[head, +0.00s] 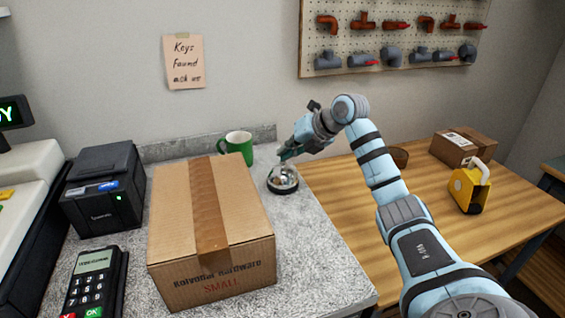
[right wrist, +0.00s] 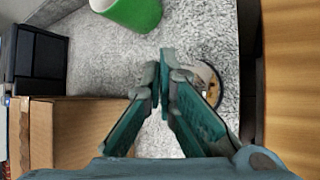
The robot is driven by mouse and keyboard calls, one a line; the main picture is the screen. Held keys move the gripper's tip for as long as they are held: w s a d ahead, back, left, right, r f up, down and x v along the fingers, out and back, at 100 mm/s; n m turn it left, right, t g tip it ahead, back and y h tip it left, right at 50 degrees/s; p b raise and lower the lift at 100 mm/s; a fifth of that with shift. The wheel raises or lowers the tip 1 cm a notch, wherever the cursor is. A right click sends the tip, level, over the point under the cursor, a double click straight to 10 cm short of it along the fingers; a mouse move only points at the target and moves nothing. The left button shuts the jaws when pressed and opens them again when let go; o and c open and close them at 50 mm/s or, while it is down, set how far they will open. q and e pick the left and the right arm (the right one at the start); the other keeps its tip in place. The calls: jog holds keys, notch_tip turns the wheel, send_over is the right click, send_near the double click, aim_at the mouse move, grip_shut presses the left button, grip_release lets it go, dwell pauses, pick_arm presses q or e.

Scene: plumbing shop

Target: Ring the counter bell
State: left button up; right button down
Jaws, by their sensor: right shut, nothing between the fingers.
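The counter bell (head: 283,181), a silver dome on a dark round base, stands on the grey speckled counter (head: 320,255) near its right edge. My right gripper (head: 284,156) reaches in from the right and is shut and empty, with its fingertips at or just above the top of the bell. In the right wrist view the gripper (right wrist: 165,75) is shut, and the bell (right wrist: 211,80) shows partly behind the right-hand finger. I cannot tell whether the fingertips touch it. My left gripper is not in view.
A cardboard box (head: 245,235) stands left of the bell, and a green mug (head: 237,146) stands behind the box. A printer (head: 104,190) and a card terminal (head: 94,283) are further left. A wooden table (head: 420,200) adjoins on the right, with a yellow lamp-like item (head: 467,190).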

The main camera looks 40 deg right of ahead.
jog(key=shift+f, duration=0.25)
dwell(0.5)
jog(key=shift+r, duration=0.1)
jog(key=shift+r+p, duration=0.65)
jog(key=shift+p, duration=0.35)
jog(key=shift+f, duration=0.1)
notch_tip(320, 180, up, 6)
jog(key=p, duration=0.6)
jog(key=shift+p, duration=0.4)
